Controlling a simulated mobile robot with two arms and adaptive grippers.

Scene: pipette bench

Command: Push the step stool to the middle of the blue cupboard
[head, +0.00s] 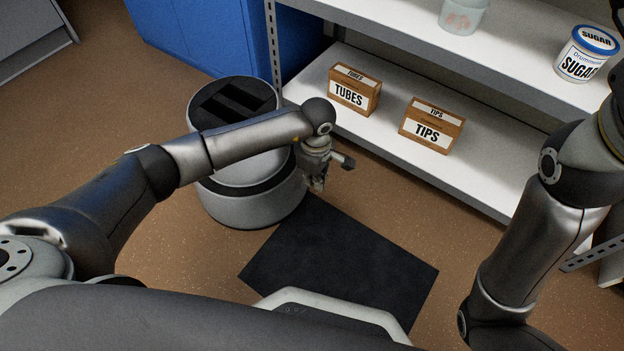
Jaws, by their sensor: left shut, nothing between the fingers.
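The step stool (247,212) is a round grey drum with a dark band and a black ribbed top. It stands upright on the brown floor, in front of the right part of the blue cupboard (205,38). My left forearm crosses in front of the stool and hides part of its top and side. My left gripper (318,186) points down at the stool's right side, shut and empty. I cannot tell whether it touches the stool. My right arm rises along the right edge, and its gripper is out of view.
A white shelf unit (480,183) stands right of the cupboard, with a TUBES box (350,95), a TIPS box (428,131) and a sugar tub (584,62).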

